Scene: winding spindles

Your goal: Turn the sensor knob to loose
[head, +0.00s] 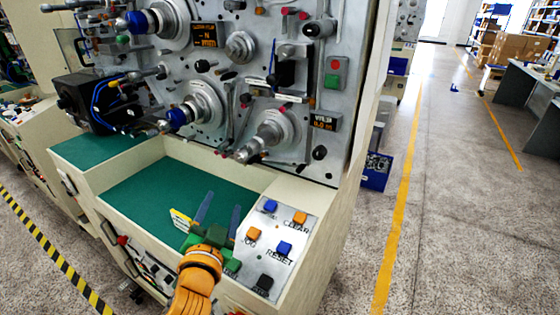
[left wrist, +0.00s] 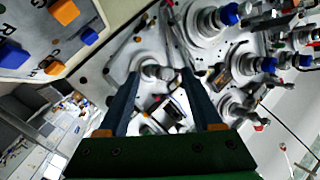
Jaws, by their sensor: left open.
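The grey machine face (head: 230,85) carries several spindles, knobs and levers. A small black knob (head: 319,152) sits at its lower right and another black knob (head: 202,66) higher up. No label reading sensor or loose is legible, so I cannot tell which part is the sensor knob. My left gripper (head: 223,200) is open and empty above the green tray, left of the button panel. In the left wrist view the open fingers (left wrist: 160,73) point toward the machine face, with a round silver hub (left wrist: 157,72) seen between them and nothing held. My right gripper is out of view.
The sloped button panel (head: 285,221) has blue, orange and black controls, with CLEAR and RESET readable. The green tray (head: 135,198) is mostly bare. Spindles with blue tips (head: 178,116) stick out from the machine. Open floor lies to the right.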

